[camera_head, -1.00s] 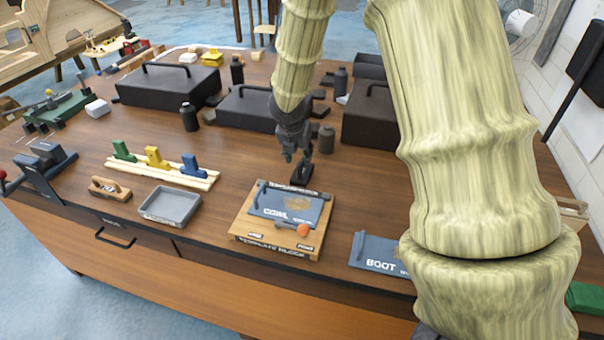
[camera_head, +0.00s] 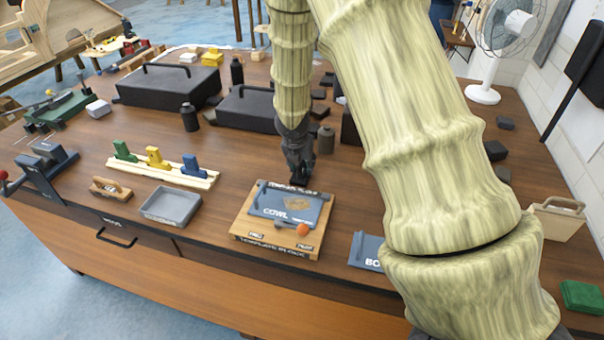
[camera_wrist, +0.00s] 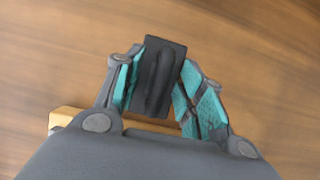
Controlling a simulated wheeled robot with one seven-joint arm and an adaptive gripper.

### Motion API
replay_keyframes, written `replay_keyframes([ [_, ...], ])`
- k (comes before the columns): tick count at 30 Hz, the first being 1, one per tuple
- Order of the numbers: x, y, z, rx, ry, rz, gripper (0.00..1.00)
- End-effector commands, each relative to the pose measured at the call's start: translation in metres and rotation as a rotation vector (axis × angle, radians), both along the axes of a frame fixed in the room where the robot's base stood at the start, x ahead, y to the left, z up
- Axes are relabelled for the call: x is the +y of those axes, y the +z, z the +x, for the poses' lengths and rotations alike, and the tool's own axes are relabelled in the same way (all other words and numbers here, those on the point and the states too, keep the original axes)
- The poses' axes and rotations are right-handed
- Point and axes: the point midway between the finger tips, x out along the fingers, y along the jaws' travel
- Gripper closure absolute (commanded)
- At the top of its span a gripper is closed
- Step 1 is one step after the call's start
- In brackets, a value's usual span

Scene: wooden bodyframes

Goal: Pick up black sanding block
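The black sanding block (camera_wrist: 158,75) is a dark, oblong piece with a raised rounded grip along it. In the wrist view it lies between the two teal-padded fingers of my gripper (camera_wrist: 161,85), with the pads close along its long sides. I see no clear sign of a firm squeeze. In the head view my gripper (camera_head: 300,178) points down at the tabletop behind the COWL board, and the block (camera_head: 299,182) is mostly hidden under it.
The wooden template box with the blue COWL board (camera_head: 287,206) and an orange knob stands just in front of my gripper. A grey tray (camera_head: 171,204) is to the left, a blue BOOT board (camera_head: 366,251) to the right. Black cases (camera_head: 168,86) and bottles stand behind.

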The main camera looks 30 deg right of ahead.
Motion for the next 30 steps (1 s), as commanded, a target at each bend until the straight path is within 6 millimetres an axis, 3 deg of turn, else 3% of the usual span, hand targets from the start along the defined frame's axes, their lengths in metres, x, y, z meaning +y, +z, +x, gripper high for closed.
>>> replay_keyframes([
  [4, 0.0, 0.0, 0.0, 0.0, 0.0, 0.0, 0.61],
  [11, 0.0, 0.0, 0.0, 0.0, 0.0, 0.0, 1.0],
  [23, 0.0, 0.003, 0.0, -0.002, 0.0, 0.001, 1.0],
  [30, 0.0, 0.028, 0.001, -0.004, -0.003, 0.004, 1.0],
])
